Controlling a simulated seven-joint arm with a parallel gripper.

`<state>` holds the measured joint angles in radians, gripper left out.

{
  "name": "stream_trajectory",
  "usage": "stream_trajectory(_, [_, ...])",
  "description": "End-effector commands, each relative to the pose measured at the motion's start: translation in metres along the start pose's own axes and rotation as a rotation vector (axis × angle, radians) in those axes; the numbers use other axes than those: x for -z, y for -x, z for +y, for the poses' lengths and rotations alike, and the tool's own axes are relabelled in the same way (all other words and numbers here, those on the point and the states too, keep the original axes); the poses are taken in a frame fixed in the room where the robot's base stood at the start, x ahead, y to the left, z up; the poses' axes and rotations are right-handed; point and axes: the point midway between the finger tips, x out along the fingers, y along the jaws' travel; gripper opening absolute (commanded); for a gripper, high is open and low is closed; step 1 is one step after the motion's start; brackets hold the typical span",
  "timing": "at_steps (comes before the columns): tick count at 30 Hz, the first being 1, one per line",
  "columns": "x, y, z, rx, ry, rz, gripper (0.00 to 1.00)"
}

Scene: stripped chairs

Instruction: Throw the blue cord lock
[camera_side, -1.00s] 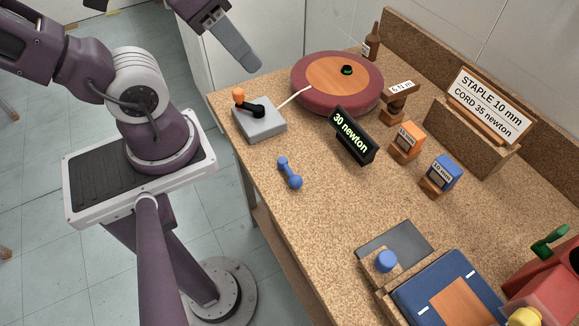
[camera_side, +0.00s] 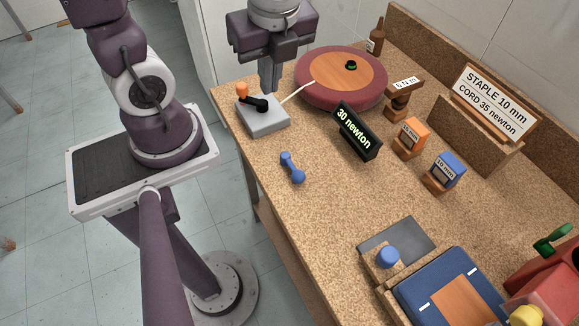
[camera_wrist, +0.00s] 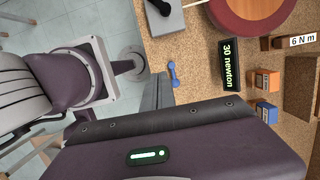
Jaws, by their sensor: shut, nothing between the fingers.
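Several blue things are in the side view, and I cannot tell for sure which is the cord lock. A blue knob (camera_side: 388,257) stands on a small wooden block by the blue seat pad (camera_side: 440,290) at the bottom right. A blue dumbbell-shaped piece (camera_side: 292,168) lies on the bench; it also shows in the wrist view (camera_wrist: 173,74), just beyond my fingers. My gripper (camera_side: 270,88) is shut and empty, pointing down over the back of a grey box (camera_side: 266,120) with an orange knob (camera_side: 242,90) and a black lever. It touches nothing that I can make out.
A round red seat (camera_side: 315,92) stands right of my gripper, with a white cord to the grey box. A "30 newton" display (camera_side: 357,132), an orange box (camera_side: 411,137) and a blue "10 mm" box (camera_side: 446,170) stand mid-bench. A sign (camera_side: 495,103) reads "CORD 35 newton".

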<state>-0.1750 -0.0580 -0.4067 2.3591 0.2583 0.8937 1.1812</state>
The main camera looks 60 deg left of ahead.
Motion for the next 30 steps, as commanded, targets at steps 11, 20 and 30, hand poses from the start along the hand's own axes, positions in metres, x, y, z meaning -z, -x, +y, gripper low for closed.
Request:
stream_trajectory(11, [0.067, -0.086, -0.004, -0.136, -1.697, 0.401, 0.00])
stream_trajectory(20, [0.076, -0.121, 0.010, -0.121, -1.781, 0.433, 0.00])
stream_trajectory(30, [0.088, -0.183, 0.025, -0.117, -1.773, 0.428, 0.00])
